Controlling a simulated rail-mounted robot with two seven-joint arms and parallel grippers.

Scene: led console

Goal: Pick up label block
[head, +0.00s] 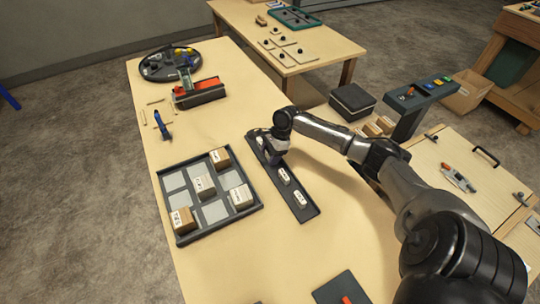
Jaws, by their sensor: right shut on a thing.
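Small white label blocks lie in a narrow dark tray (309,213) on the wooden table; one block (284,177) is near its middle and another (300,198) lies closer to its front end. My right gripper (273,160) points down over the far half of this tray. It is shut on a label block, which is mostly hidden by the fingers. I cannot tell whether the held block is still touching the tray. My left gripper is not in view.
Left of the narrow tray, a dark grid tray (189,239) holds several tan labelled boxes and pale empty cells. A blue tool (162,126), a red-and-black box (198,92) and a round dark tray (150,71) stand farther back. The near-left tabletop is clear.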

